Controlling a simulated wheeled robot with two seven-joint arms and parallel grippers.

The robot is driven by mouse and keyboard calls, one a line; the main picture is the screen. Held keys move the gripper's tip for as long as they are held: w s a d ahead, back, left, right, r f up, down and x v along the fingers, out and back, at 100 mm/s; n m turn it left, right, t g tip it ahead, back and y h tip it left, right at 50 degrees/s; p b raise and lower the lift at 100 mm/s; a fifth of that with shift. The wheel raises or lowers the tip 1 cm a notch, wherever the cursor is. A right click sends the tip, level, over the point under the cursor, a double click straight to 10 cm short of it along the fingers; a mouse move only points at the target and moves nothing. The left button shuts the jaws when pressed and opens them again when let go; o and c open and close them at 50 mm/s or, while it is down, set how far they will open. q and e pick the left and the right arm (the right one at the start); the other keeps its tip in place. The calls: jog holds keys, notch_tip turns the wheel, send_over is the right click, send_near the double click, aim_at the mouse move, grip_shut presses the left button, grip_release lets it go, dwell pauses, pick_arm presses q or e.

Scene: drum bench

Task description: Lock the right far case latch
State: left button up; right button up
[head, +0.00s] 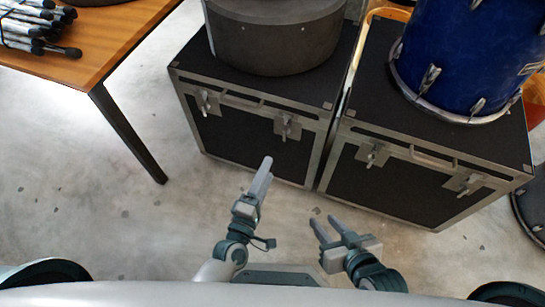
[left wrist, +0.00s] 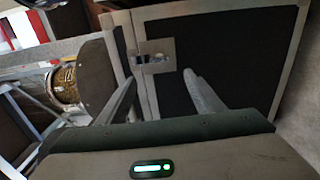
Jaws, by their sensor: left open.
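Two black cases with metal edges stand side by side, a left case (head: 250,142) and a right case (head: 400,190). The left case's front has a left latch (head: 207,102) and a right latch (head: 288,126). The right case's front has a left latch (head: 372,154) and a right latch (head: 465,184). I cannot tell whether they are locked. My left gripper (head: 265,168) is open and empty, short of the left case's right latch. In the left wrist view a latch (left wrist: 153,58) shows beyond and between the open fingers (left wrist: 160,85), apart from them. My right gripper (head: 324,228) is open and empty, lower right.
A grey-black drum (head: 275,45) sits on the left case and a blue drum (head: 465,60) on the right one. A wooden table (head: 110,50) with several dark-tipped sticks (head: 35,25) is at upper left. The concrete floor (head: 90,200) before the cases is clear.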

pick_arm(q)
jog(key=shift+v, duration=2.25)
pick_arm(e)
jog(key=shift+s+d+f, duration=0.15)
pick_arm(q)
jog(key=s+d+r+m+g+h, duration=0.1)
jog(key=s+r+m+g+h, duration=0.3)
jog(key=m, duration=0.7)
jog(key=s+a+f+m+g+y, duration=0.2)
jog(key=s+a+m+g+y, duration=0.2)
jog(key=s+a+m+y, duration=0.3)
jog(key=s+a+f+g+p, duration=0.2)
jog(key=a+f+p, duration=0.2)
jog(key=f+p, duration=0.5)
jog(key=s+a+f+n+g+y+p, duration=0.1)
jog(key=s+a+f+p, duration=0.1)
jog(key=f+p, duration=0.7)
jog(key=shift+a+f+g, duration=0.4)
jog(key=shift+a, duration=0.45)
pick_arm(e)
jog(key=s+d+f+g+h, duration=0.1)
jog(key=s+d+f+g, duration=0.1)
jog(key=f, duration=0.7)
jog(key=s+d+f+g+h, duration=0.1)
jog(key=d+f, duration=0.3)
jog(key=f, duration=0.6)
jog(key=shift+s+d+g+h, duration=0.4)
jog(key=shift+s, duration=0.5)
pick_arm(q)
jog(key=shift+s, duration=0.1)
